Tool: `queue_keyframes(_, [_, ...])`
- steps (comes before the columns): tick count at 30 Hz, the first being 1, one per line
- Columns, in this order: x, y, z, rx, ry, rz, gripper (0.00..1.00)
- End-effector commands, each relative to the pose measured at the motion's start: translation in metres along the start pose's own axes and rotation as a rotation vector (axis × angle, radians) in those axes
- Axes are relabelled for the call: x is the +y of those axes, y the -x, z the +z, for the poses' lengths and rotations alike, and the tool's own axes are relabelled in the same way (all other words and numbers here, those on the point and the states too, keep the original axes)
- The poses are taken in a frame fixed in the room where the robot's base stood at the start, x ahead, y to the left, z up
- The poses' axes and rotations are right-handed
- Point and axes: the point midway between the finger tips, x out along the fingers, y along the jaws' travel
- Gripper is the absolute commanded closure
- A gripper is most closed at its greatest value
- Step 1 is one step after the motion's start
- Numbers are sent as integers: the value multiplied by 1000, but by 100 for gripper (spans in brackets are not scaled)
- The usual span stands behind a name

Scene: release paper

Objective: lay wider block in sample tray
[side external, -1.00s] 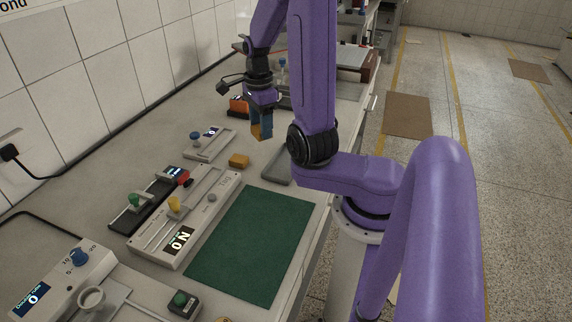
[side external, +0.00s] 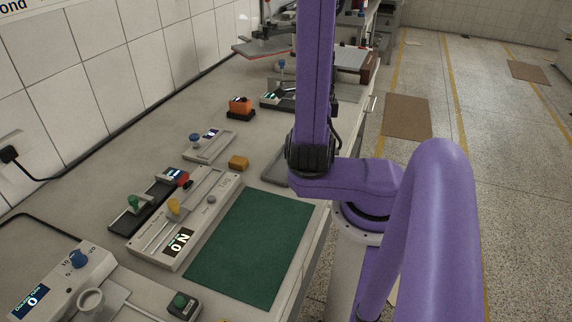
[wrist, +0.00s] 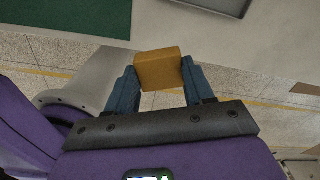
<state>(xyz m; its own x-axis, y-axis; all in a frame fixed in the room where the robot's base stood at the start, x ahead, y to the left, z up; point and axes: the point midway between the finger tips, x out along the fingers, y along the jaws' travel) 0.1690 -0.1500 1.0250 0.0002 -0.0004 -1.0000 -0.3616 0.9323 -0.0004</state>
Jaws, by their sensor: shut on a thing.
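My gripper (wrist: 158,74) shows in the wrist view, its two blue fingers shut on an orange-yellow block (wrist: 158,64). The block is held clear of the surfaces, with floor behind it and the bench edge just beyond. In the side view my arm hides the gripper and held block. A second orange-yellow block (side external: 238,162) lies on the bench. Beside it, a shallow grey tray (side external: 275,170) is partly hidden by my arm; a tray edge also shows at the top of the wrist view (wrist: 212,9). I cannot tell from these views which block is wider.
A green mat (side external: 250,245) lies along the front of the bench. Left of it are a white slider device (side external: 188,220) and a black one (side external: 150,208). A small knob device (side external: 210,145) and an orange item (side external: 240,106) stand farther back.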

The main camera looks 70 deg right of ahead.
Motion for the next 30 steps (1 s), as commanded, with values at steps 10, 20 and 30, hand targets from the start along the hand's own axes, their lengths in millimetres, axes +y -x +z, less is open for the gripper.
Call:
queue_keyframes(10, [-22,-12,10,0,-4,3,83])
queue_keyframes(20, [-47,-24,23,0,-5,2,83])
queue_keyframes(30, [-77,-40,39,0,-4,5,83])
